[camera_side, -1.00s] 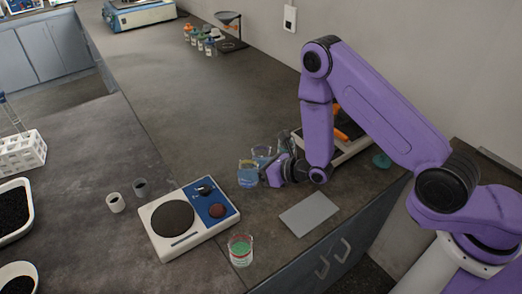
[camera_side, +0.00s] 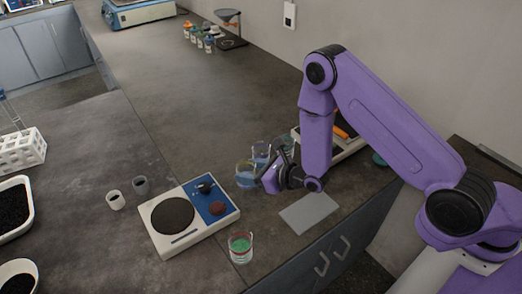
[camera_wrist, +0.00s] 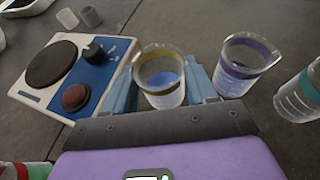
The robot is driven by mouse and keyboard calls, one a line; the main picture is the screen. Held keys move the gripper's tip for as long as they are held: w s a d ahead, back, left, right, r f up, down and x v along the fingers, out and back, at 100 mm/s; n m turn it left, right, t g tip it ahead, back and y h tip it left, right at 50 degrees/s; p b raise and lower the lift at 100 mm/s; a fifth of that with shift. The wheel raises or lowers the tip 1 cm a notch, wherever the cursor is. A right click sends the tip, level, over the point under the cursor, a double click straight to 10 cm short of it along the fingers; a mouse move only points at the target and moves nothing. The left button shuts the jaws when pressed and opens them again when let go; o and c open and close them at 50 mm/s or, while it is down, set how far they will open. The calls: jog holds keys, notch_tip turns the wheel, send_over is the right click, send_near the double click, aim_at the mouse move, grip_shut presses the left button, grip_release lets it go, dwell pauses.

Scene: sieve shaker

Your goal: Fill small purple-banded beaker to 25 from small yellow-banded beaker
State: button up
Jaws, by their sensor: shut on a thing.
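The yellow-banded beaker (camera_wrist: 160,77) holds blue liquid and stands between my gripper's fingers in the wrist view. My gripper (camera_wrist: 162,92) is shut on it, one finger on each side. The beaker also shows at the gripper's left in the side view (camera_side: 245,174); I cannot tell whether it is clear of the bench. The purple-banded beaker (camera_wrist: 246,62) stands just right of it in the wrist view, apart from the gripper. It looks clear, with no coloured liquid visible. In the side view it is behind the held beaker (camera_side: 261,151).
Another clear beaker (camera_wrist: 300,97) stands right of the purple-banded one. A hotplate-like device (camera_side: 188,216) with a dark round plate is left of my gripper. A red-banded beaker (camera_side: 240,247) with green liquid and a grey flat plate (camera_side: 308,212) lie nearer the front edge.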

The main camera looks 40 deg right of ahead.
jog(key=shift+r, duration=0.2)
dwell(0.5)
jog(key=shift+r, duration=2.25)
jog(key=shift+f, duration=2.45)
jog(key=shift+d, duration=0.1)
